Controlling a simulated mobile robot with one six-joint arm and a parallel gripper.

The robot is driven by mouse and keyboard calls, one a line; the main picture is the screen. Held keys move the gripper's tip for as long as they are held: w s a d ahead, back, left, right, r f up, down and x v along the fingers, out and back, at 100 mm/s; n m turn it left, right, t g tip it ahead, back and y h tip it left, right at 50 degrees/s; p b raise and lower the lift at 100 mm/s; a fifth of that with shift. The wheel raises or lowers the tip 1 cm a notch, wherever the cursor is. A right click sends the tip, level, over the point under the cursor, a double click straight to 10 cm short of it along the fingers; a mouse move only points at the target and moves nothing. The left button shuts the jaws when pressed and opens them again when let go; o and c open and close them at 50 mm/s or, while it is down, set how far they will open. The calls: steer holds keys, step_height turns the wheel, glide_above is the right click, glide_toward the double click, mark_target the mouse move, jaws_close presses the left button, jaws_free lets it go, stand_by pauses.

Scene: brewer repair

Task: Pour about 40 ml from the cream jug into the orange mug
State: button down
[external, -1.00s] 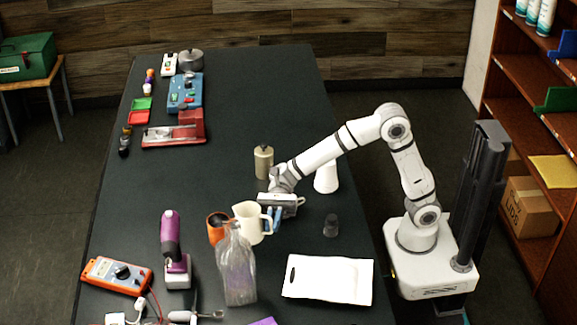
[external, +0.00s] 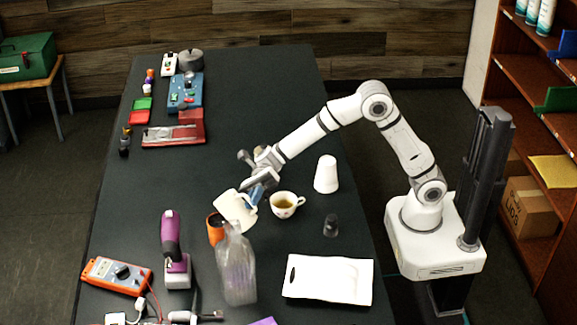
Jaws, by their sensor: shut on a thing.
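The cream jug (external: 234,209) is held in the air, tilted to the left, in the external view. My gripper (external: 254,196), with blue fingertips, is shut on the jug's handle side. The orange mug (external: 215,232) stands on the table just below the jug's left part. The jug and a clear bag partly hide the mug, so its opening and contents cannot be made out. No stream of liquid is visible between jug and mug.
A teacup with brownish liquid (external: 287,204) is right of the jug. A purple tool (external: 171,240) is to the left.

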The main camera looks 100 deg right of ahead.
mark_target(239, 195)
steer(key=m+p, duration=0.1)
steer(key=w+m+p, duration=0.1)
steer(key=m, duration=0.1)
steer(key=shift+w+d+t, duration=0.2)
steer(key=shift+d+t, duration=0.1)
steer(key=shift+t, duration=0.1)
steer(key=shift+w+d+r+m+p, duration=0.2)
steer(key=shift+r+m+p, duration=0.15)
steer(key=shift+m, duration=0.2)
steer(key=shift+w+d+r+m+p, duration=0.1)
steer(key=shift+w+r+m+p, duration=0.15)
steer(key=shift+m+p, duration=0.25)
steer(key=shift+t, duration=0.4)
steer(key=shift+w+d+f+m+p, duration=0.15)
steer(key=shift+w+m+p, duration=0.35)
steer(key=shift+m, duration=0.65)
steer(key=shift+s+a+r+m+p, duration=0.2)
steer(key=shift+s+a+m+p, duration=0.1)
steer(key=shift+s+a+p, duration=0.15)
steer(key=shift+s, duration=0.15)
steer(key=shift+s+t, duration=0.2)
steer(key=shift+t, duration=0.1)
